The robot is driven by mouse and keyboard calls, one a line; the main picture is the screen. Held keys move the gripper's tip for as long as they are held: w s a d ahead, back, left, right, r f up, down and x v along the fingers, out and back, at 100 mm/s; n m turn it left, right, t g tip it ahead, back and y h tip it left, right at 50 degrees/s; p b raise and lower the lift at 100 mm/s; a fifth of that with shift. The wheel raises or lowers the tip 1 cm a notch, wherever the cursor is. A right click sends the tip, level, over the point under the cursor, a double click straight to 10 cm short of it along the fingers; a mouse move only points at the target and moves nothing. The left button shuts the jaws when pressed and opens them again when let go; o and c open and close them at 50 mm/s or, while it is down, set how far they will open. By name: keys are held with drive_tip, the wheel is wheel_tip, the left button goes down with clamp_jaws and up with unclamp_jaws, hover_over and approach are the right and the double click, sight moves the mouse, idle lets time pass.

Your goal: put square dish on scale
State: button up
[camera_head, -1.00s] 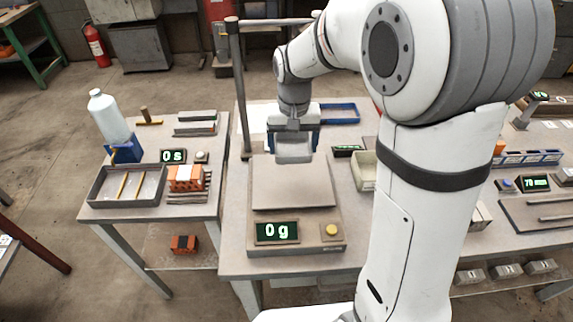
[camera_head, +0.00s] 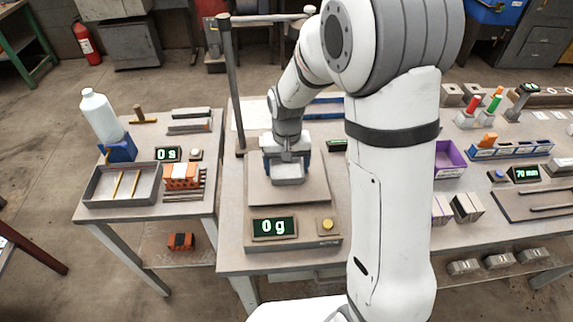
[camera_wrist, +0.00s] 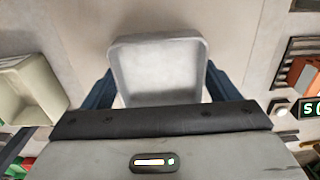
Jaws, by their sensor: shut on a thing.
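The square dish (camera_head: 288,181) is light grey with a raised rim. My gripper (camera_head: 286,168) is shut on it and holds it over the plate of the scale (camera_head: 260,190). The scale display (camera_head: 274,227) reads 0 g, and I cannot make out a gap under the dish. In the wrist view the dish (camera_wrist: 158,68) sits level between the blue fingers of my gripper (camera_wrist: 158,88), with the bare plate around it. The dish looks empty. My arm covers the area to the right of the scale in the head view.
A thin upright post (camera_head: 233,90) stands behind the scale on the left. A beige bin (camera_wrist: 32,90) is beside the scale. A side table at left holds a grey tray (camera_head: 122,184), orange bricks (camera_head: 181,176) and a bottle (camera_head: 101,115). The plate's front is clear.

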sight(287, 173)
drive_tip(key=o, duration=0.9)
drive_tip(key=shift+f, duration=0.1)
wheel_tip(287, 173, up, 12)
drive_tip(key=s+d+r+t, duration=0.1)
drive_tip(key=s+d, duration=0.4)
drive_tip(key=s, duration=0.4)
drive_tip(key=s+d+r+t, duration=0.2)
drive_tip(key=s+d, duration=0.3)
drive_tip(key=s, duration=0.4)
drive_tip(key=shift+s+r, duration=0.15)
drive_tip(key=shift+s, duration=0.25)
drive_tip(key=shift+d, duration=0.1)
